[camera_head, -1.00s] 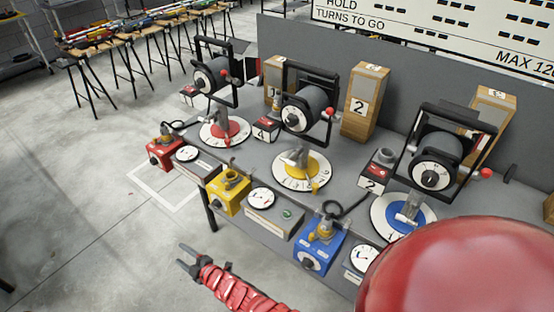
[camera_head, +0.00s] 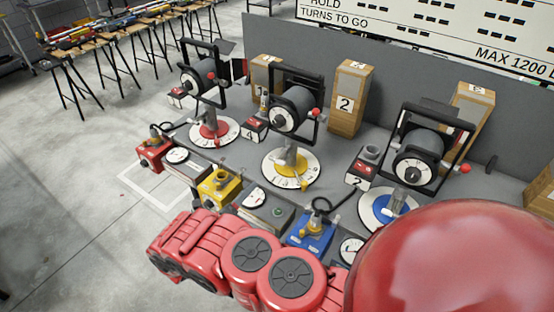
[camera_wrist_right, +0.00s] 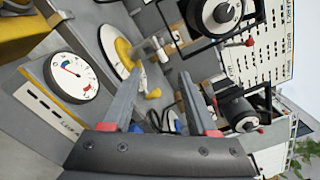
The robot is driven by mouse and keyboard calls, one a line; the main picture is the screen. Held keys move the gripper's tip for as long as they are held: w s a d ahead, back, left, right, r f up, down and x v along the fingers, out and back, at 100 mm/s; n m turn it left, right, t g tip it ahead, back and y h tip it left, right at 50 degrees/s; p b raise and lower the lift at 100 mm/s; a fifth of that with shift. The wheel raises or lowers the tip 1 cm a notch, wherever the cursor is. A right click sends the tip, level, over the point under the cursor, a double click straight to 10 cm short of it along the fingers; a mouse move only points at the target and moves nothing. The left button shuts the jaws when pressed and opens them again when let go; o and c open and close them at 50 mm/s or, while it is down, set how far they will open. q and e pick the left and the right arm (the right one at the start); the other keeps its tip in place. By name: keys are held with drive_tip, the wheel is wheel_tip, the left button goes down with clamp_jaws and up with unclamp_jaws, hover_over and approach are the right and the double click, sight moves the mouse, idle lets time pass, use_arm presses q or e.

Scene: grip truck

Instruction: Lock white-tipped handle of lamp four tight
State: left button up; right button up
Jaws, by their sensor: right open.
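A small box marked 4 (camera_head: 254,127) stands beside the middle lamp (camera_head: 292,108), a dark drum in a black yoke with a red knob (camera_head: 316,111) on its side. The middle lamp stands over a white dial disc with a yellow centre (camera_head: 290,167). My left gripper is out of view.
A left lamp (camera_head: 198,75) over a red-centred disc and a right lamp (camera_head: 420,162) over a blue-centred disc share the grey bench. Red (camera_head: 150,155), yellow (camera_head: 219,189) and blue (camera_head: 312,236) boxes line its front edge. Numbered wooden boxes (camera_head: 350,97) stand behind.

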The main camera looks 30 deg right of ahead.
drive_tip(key=p, duration=0.4)
approach(277, 159)
drive_tip(key=x, duration=0.4)
drive_tip(key=shift+f+b+x, duration=0.2)
drive_tip(key=shift+f+x, duration=0.05)
drive_tip(key=shift+x, duration=1.35)
drive_tip(key=shift+f+b+x, duration=0.2)
drive_tip(key=shift+x, duration=1.4)
drive_tip(key=shift+a, duration=0.1)
clamp_jaws()
